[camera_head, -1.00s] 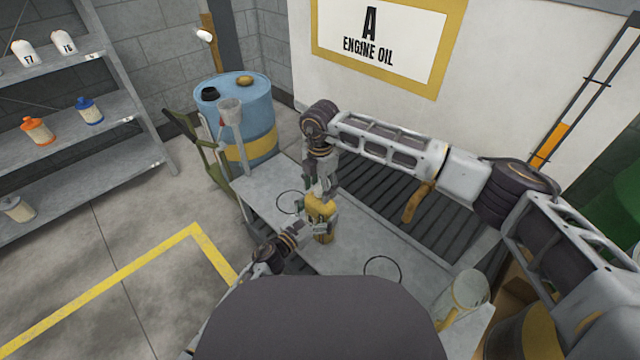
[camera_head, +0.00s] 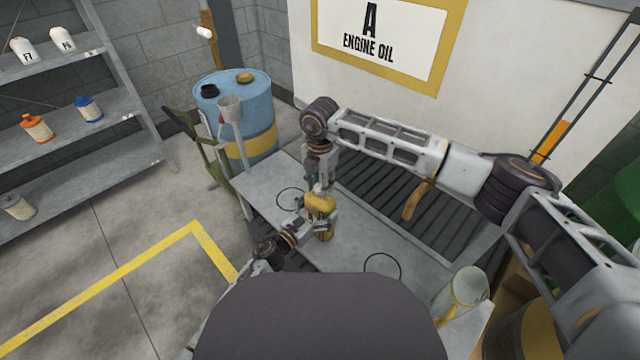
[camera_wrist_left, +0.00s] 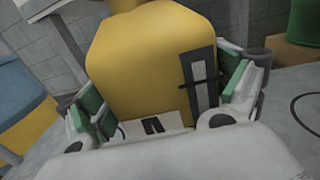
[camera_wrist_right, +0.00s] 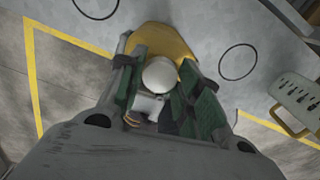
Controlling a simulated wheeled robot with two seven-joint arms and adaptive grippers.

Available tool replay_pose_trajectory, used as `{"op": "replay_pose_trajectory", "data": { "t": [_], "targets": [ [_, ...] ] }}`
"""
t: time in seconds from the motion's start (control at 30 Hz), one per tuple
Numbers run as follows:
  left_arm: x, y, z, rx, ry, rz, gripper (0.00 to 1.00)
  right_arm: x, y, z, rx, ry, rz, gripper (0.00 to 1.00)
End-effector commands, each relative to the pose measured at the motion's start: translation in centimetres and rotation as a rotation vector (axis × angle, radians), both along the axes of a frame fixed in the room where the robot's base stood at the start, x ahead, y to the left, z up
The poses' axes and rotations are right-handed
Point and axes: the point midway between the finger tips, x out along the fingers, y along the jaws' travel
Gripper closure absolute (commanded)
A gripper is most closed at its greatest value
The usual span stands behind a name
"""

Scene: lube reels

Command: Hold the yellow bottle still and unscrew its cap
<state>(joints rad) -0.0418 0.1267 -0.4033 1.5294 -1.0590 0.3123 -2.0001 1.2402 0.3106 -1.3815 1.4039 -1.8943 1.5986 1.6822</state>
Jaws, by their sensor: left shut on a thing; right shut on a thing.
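The yellow bottle (camera_head: 321,204) stands upright on the grey worktable. My left gripper (camera_head: 318,225) is shut around its lower body from the near side. In the left wrist view the bottle (camera_wrist_left: 150,60) fills the space between the green-padded fingers (camera_wrist_left: 160,112); its top is out of frame. My right gripper (camera_head: 319,185) points down from above at the bottle's top. In the right wrist view the round white cap (camera_wrist_right: 159,75) sits between its green-padded fingers (camera_wrist_right: 157,85), with the yellow bottle (camera_wrist_right: 165,40) below. Whether cap and neck are apart is hard to tell.
The worktable (camera_head: 350,240) has dark ring marks and a clear jug (camera_head: 463,290) at its right. A blue drum (camera_head: 238,110) stands behind its left end. Shelves with bottles (camera_head: 38,128) are far left. A dark slatted surface (camera_head: 440,225) lies behind the table.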

Motion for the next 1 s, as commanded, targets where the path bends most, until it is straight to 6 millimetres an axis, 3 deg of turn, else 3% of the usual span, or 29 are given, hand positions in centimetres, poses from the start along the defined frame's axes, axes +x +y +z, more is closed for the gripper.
{"op": "replay_pose_trajectory", "data": {
  "t": [1.0],
  "targets": [
    [0.03, 0.02, 0.03, -0.001, 0.001, 0.001, 0.74, 0.03, -0.03, 0.09, -0.001, -0.001, 0.819, 0.95]
  ]
}}
